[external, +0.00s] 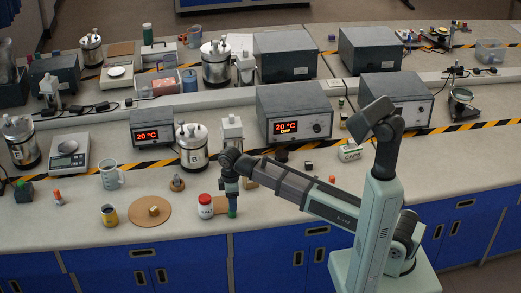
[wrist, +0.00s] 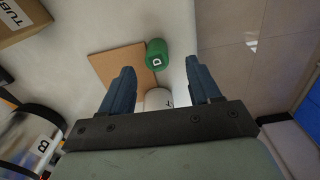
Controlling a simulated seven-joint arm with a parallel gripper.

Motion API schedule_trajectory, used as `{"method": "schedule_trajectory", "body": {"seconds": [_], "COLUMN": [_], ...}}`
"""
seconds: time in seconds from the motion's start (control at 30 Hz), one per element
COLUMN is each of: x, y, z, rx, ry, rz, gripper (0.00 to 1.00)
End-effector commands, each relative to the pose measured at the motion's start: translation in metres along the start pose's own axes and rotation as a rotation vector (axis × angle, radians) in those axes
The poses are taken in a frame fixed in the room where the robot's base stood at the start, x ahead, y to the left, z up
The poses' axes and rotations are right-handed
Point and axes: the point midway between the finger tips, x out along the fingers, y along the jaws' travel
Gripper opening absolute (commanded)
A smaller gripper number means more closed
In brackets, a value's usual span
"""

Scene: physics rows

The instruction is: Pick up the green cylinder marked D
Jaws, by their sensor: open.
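The green cylinder (external: 232,213) stands at the front of the counter in the external view, just below my gripper (external: 231,190). In the wrist view the green cylinder (wrist: 157,50) shows a white patch marked D. It lies just beyond the fingertips, at the upper corner of a brown square mat. My gripper (wrist: 160,66) is open, with its two blue-grey fingers apart and nothing held between them. The cylinder appears roughly in line with the gap between the fingers.
A white jar with a red lid (external: 205,206) stands close left of my gripper. A white lettered object (wrist: 157,99) shows between the fingers, partly hidden. A brown box (wrist: 20,18) and a metal canister (wrist: 35,135) stand nearby. The counter's front edge is close.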

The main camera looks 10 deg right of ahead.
Motion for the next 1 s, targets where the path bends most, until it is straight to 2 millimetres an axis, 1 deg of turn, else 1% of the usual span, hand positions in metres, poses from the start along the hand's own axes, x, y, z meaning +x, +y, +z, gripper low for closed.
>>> {"method": "schedule_trajectory", "body": {"seconds": [0.27,0.37,0.6,0.7,0.97,1.0], "x": [0.009,0.017,0.045,0.053,0.056,0.056], "y": [0.001,0.002,0.004,0.004,0.004,0.004], "z": [0.000,0.000,0.001,0.001,0.000,0.000], "rx": [0.000,0.000,-0.001,-0.001,-0.002,-0.002], "ry": [0.000,0.000,-0.001,0.000,0.002,0.002], "rz": [0.000,0.000,0.000,0.001,0.002,0.002], "gripper": [0.62,0.62,0.62,0.62,0.62,0.59]}}
